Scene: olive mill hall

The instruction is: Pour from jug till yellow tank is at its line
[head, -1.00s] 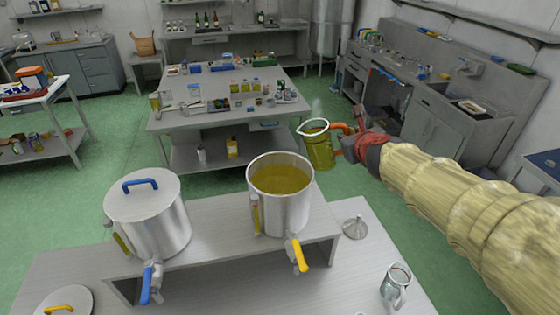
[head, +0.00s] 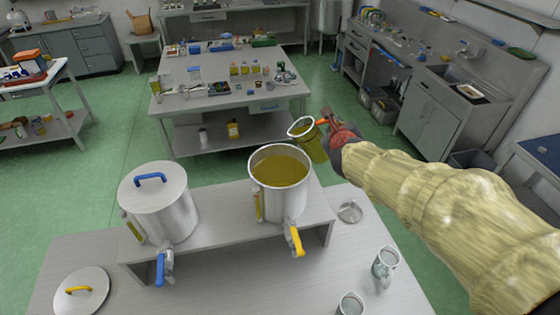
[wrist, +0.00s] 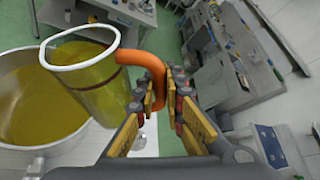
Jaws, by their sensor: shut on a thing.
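The yellow tank (head: 281,205) is a steel pot with a yellow tap handle (head: 296,241) on the raised shelf, its lid off and yellow-green oil (head: 279,171) inside. A sight gauge (head: 259,206) runs up its left front; its line is too small to read. My gripper (head: 330,127) is shut on the orange handle (wrist: 143,62) of the glass jug (head: 313,146), which holds oil. The jug is tilted left, its lip near the tank's right rim in the head view. In the wrist view the jug (wrist: 98,98) overlaps the tank (wrist: 48,152). No falling stream shows.
A lidded tank with blue handles (head: 158,205) stands left on the shelf. A loose lid with a yellow handle (head: 81,291) lies at lower left. A funnel (head: 350,212) and two glass vessels (head: 385,262) (head: 351,304) stand on the lower bench at right.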

